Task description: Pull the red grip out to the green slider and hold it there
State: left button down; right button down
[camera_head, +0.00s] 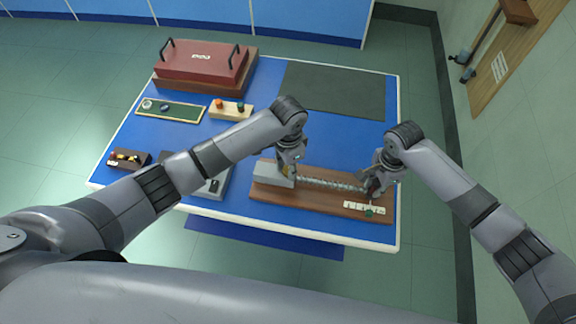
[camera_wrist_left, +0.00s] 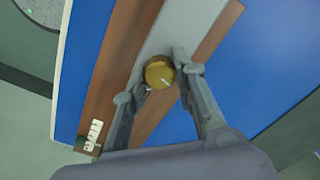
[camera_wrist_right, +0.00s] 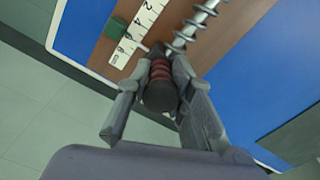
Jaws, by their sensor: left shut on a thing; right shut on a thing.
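A grey block (camera_head: 272,181) stands at the left end of a wooden board (camera_head: 310,207), with a coil spring (camera_head: 330,184) running right from it. My left gripper (camera_head: 287,168) is shut on the brass knob (camera_wrist_left: 159,72) on top of the block. My right gripper (camera_head: 372,184) is shut on the dark-ended red grip (camera_wrist_right: 160,76) at the spring's outer end. The green slider (camera_wrist_right: 116,28) sits beside a white scale (camera_wrist_right: 138,34); it also shows in the head view (camera_head: 369,211). A thin pale pointer from the grip reaches toward the scale, roughly level with the slider.
A dark mat (camera_head: 335,88) lies bare at back right.

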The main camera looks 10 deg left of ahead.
aim_at(288, 169)
pick_arm(q)
jog(key=m, duration=0.5)
jog(key=shift+r+m, duration=0.1)
jog(key=shift+m, duration=0.2)
dwell(0.4)
jog(key=c, duration=1.3)
grip_release()
notch_tip(288, 169, up, 12)
jog(key=shift+a, duration=0.1)
